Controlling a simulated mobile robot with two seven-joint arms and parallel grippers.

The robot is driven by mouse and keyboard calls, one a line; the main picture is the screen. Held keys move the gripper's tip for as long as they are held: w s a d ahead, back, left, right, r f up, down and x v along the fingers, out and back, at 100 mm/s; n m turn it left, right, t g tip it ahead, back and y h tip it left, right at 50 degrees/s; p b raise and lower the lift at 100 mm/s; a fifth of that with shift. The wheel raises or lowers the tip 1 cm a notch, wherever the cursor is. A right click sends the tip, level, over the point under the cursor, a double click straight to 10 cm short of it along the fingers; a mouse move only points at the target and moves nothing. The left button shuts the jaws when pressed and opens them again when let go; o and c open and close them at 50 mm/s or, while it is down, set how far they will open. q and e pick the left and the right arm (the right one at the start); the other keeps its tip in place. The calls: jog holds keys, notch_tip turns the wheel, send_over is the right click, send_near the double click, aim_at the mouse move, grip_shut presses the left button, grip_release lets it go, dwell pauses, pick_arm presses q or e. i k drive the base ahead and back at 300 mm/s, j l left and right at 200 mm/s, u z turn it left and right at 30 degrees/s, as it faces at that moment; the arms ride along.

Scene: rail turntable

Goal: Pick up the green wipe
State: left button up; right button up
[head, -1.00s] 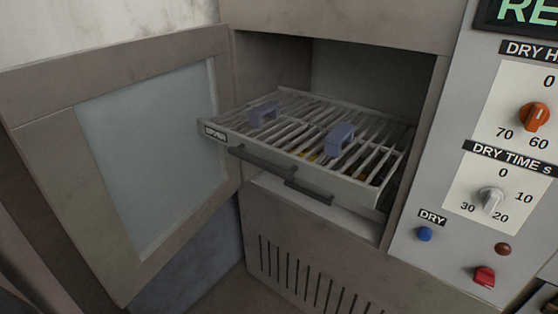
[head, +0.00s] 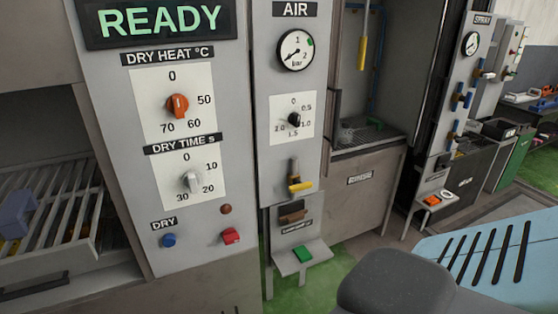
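A small green block-like piece, which looks like the green wipe (head: 303,254), lies on a small grey shelf (head: 289,265) low on the front of the AIR panel, near the picture's middle. It lies flat and nothing covers it. Neither of my grippers shows in the head view.
Above the shelf is a brown piece (head: 291,211) in a holder and a yellow-handled valve (head: 300,185). The dryer panel (head: 190,250) with READY lit stands to the left, beside the pulled-out rack (head: 95,215). An orange piece (head: 433,200) lies on another small shelf farther right.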

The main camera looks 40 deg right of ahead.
aim_at(301, 252)
jog(key=z, duration=1.65)
jog(key=u, duration=2.35)
jog(key=z, duration=2.05)
